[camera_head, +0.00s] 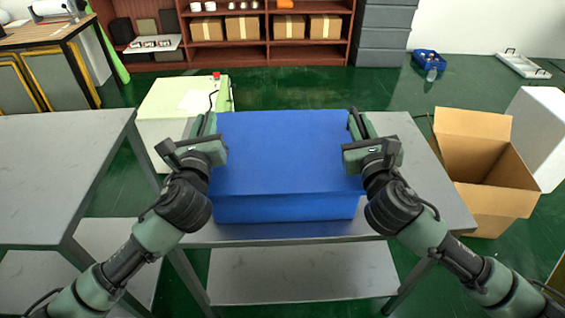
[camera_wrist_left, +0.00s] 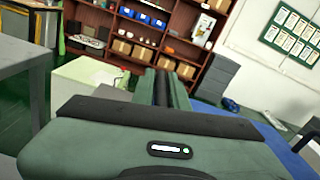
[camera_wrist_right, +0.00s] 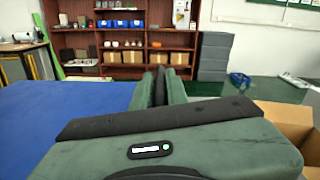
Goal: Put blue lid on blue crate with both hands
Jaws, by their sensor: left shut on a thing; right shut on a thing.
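The blue lid (camera_head: 285,150) lies flat over the top of the blue crate (camera_head: 285,208), which stands on the grey table. The crate's front wall shows below the lid's front edge. Whether the lid is fully seated on the rim is hard to tell. My left gripper (camera_head: 207,125) is shut on the lid's left edge, and my right gripper (camera_head: 358,125) is shut on its right edge. The lid also shows in the right wrist view (camera_wrist_right: 60,110), left of the fingers, and in the left wrist view (camera_wrist_left: 287,148), at the right.
The grey table (camera_head: 440,190) has bare strips right of and in front of the crate. An open cardboard box (camera_head: 490,205) stands on the floor at the right. A white cabinet (camera_head: 165,105) stands behind at the left. Another grey table (camera_head: 55,180) stands left, with a gap between.

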